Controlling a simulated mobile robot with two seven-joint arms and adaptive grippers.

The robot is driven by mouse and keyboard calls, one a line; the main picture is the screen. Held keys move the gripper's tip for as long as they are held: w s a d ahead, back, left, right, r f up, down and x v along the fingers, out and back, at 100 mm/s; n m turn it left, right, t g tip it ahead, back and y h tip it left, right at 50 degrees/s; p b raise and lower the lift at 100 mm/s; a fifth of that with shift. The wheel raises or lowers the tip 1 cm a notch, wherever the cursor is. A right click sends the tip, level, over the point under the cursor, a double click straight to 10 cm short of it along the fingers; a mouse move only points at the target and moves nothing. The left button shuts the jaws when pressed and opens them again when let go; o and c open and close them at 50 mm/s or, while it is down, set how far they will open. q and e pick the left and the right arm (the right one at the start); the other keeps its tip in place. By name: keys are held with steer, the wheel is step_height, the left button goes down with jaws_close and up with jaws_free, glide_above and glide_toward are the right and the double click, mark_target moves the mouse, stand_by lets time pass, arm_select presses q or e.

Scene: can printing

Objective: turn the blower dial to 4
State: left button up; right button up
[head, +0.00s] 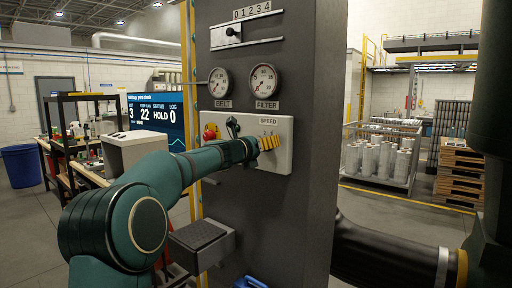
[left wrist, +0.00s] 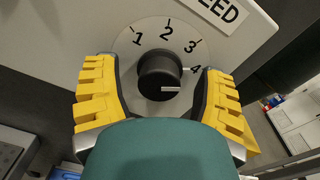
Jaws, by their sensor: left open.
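The dial is a black round knob (left wrist: 160,74) on a pale round plate marked 1, 2, 3 and 4, seen in the left wrist view. Its white pointer line lies level and points right, toward the side of the 4. In the head view, my left gripper (head: 267,143) is at the light panel (head: 283,162) under the SPEED label (head: 268,121), and hides the knob. In the left wrist view its yellow fingers stand open on both sides of the knob, with gaps visible. My right gripper is out of view.
Left on the same panel are a red knob (head: 210,131) and a dark lever (head: 233,126). Above are the BELT gauge (head: 219,83), the FILTER gauge (head: 263,82) and a slider (head: 233,34) marked 0 to 4. A grey box (head: 202,235) juts out below.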

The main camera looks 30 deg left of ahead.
arm_select(q)
steer(key=s, duration=1.1)
steer(key=shift+s+a+r, duration=0.25)
steer(key=shift+s+a, duration=0.1)
